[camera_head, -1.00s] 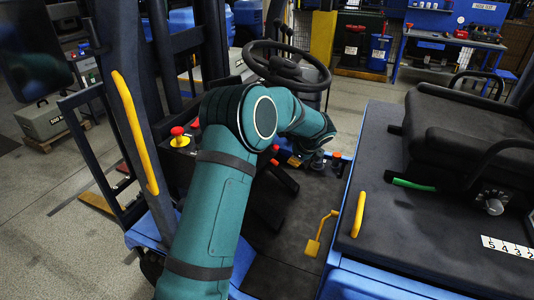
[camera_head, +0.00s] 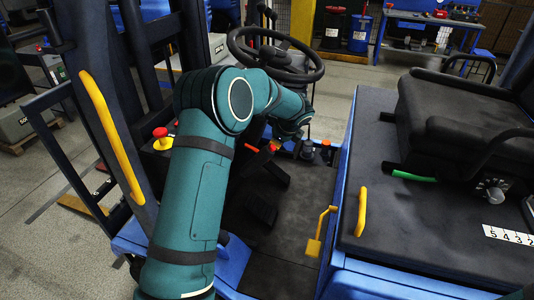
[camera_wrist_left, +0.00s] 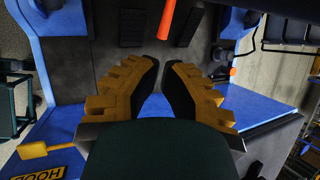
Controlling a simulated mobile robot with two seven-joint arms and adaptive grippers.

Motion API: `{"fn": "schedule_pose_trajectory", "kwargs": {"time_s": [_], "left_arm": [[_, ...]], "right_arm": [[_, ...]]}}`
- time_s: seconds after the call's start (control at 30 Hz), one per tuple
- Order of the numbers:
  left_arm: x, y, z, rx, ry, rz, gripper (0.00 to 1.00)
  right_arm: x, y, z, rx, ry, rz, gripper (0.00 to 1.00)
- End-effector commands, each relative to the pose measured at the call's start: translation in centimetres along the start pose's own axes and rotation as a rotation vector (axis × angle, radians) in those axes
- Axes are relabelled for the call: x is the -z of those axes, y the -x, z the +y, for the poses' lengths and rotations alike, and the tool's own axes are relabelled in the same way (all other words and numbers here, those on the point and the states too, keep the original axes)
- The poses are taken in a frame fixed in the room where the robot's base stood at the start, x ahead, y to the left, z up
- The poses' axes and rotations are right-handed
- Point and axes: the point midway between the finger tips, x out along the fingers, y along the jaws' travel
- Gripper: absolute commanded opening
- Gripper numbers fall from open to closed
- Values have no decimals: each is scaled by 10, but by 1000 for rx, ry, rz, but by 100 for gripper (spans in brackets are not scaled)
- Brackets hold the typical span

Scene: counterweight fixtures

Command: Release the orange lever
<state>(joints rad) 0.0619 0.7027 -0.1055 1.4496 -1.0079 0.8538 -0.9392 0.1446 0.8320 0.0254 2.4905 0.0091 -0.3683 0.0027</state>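The orange lever (camera_wrist_left: 167,18) shows at the top of the left wrist view as a slim orange bar. It lies beyond my left gripper's fingertips, apart from them. My left gripper (camera_wrist_left: 161,68) has yellow-brown fingers with black pads. The fingertips are close together with a narrow empty gap, wider toward the palm. In the head view my teal left arm reaches past the yellow handle toward the steering column, and its wrist hides the gripper. A small orange part (camera_head: 271,146) shows beside that wrist; I cannot tell if it is the lever. My right gripper is out of view.
A steering wheel (camera_head: 275,54) stands just behind my wrist. A red button on a yellow base (camera_head: 161,141) is left of it. A yellow pedal (camera_head: 314,247), a yellow handle (camera_head: 361,212) and a black seat (camera_head: 462,115) are to the right. The dark floor plate (camera_head: 285,235) has free room.

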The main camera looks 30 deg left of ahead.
Motion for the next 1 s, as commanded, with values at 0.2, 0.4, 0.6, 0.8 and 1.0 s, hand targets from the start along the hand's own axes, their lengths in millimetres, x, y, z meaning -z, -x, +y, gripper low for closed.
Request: {"fn": "schedule_pose_trajectory", "kwargs": {"time_s": [0.2, 0.4, 0.6, 0.8, 1.0], "left_arm": [[0, -25, 1, -4, 1, -1, 0], [0, -65, 1, -4, 1, -1, 0], [0, -103, 1, -3, 0, 0, 0], [0, -129, 1, -3, 0, 0, 0], [0, -139, 0, -1, 0, 0, 0]], "right_arm": [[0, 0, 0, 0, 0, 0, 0], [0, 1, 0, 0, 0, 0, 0], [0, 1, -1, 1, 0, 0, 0], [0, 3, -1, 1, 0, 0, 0], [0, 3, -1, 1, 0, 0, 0]]}}
